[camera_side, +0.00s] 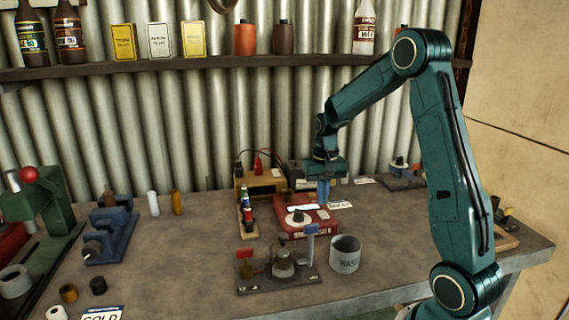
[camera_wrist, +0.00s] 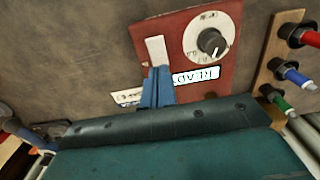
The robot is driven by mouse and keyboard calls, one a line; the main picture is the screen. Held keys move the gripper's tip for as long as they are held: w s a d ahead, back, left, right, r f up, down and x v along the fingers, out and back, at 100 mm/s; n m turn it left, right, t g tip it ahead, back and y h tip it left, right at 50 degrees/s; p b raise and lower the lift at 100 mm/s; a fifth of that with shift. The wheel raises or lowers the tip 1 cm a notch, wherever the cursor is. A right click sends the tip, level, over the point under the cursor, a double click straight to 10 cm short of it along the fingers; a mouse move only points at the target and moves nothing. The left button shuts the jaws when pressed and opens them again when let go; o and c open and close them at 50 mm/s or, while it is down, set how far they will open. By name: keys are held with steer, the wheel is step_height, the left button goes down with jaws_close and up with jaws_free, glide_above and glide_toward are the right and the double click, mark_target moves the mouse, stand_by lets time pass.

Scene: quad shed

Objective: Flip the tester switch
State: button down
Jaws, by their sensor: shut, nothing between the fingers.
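The tester is a red box with a white round dial and black knob; its red casing (camera_side: 322,229) shows mid-bench in the side view. In the wrist view its red face (camera_wrist: 180,24) fills the upper middle, with the dial (camera_wrist: 212,41) at right and a white lever or strip (camera_wrist: 157,50) at left. My gripper (camera_side: 325,200) is shut and empty, pointing down over the tester's right part. In the wrist view its blue fingers (camera_wrist: 157,88) are together at the lower end of the white piece. I cannot tell whether they touch it. The fingers hide part of the label.
A wooden rack (camera_wrist: 280,60) with coloured plugs stands beside the tester. In the side view a grey waste cup (camera_side: 345,255) and a small fixture with red and blue flags (camera_side: 280,270) stand in front. A wooden box (camera_side: 260,183) with leads is behind.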

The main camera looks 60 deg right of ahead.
mark_target(321, 212)
steer(key=shift+r, duration=2.3)
steer(key=s+a+r+n+t, duration=0.1)
steer(key=s+a+r+n, duration=0.15)
steer(key=a+r, duration=0.35)
steer(key=s+a+r+n+t, duration=0.1)
steer(key=s+a+r+n, duration=0.2)
steer(key=a, duration=0.5)
steer(key=s+a+n+t, duration=0.3)
steer(key=s+a, duration=0.5)
steer(key=s, duration=0.4)
steer(key=shift+s+a+r+t, duration=0.2)
steer(key=shift+s+a+t, duration=0.1)
steer(key=shift+a, duration=0.05)
